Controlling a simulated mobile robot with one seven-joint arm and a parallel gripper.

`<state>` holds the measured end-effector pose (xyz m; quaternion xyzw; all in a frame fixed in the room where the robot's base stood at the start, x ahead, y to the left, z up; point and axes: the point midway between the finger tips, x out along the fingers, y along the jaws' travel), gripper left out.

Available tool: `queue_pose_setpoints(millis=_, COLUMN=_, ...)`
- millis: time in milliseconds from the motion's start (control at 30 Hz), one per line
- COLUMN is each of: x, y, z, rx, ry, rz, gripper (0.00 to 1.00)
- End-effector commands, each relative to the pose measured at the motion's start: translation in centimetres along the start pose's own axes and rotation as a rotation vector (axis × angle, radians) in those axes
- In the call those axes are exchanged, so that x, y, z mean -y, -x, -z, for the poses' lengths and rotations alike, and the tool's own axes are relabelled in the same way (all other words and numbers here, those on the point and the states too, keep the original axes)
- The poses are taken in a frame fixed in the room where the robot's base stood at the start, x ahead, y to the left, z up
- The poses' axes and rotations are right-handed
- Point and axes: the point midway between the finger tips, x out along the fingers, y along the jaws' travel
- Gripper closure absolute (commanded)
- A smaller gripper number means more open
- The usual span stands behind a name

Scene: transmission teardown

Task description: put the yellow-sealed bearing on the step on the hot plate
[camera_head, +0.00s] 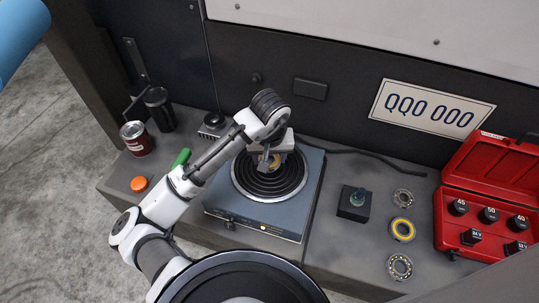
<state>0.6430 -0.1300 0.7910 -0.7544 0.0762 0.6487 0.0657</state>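A yellow-sealed bearing (402,229) lies flat on the grey step (345,260) to the right of the hot plate, between two plain metal bearings. The hot plate (262,216) is a blue-grey box with a round black coil top, left of that bearing. My gripper (268,161) is over the back part of the coil, well away from the bearing on the step. A small yellowish patch shows at my fingers; I cannot tell what it is or whether they hold it. The fingers are too small and partly hidden to tell if they are open.
Plain bearings (403,197) (399,266) lie behind and in front of the yellow one. An open red socket case (491,205) is at the right. Cans (137,139) and an orange cap (139,184) are at the left.

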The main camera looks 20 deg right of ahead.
Motion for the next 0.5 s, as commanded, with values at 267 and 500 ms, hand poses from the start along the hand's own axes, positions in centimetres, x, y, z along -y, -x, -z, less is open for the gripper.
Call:
queue_pose_setpoints(millis=267, x=0.01, y=-0.1, z=-0.01, rx=0.0, ry=0.001, rz=0.0, gripper=0.23)
queue_pose_setpoints(millis=500, x=0.02, y=0.17, z=0.03, rx=0.0, ry=0.0, rz=0.0, gripper=0.23)
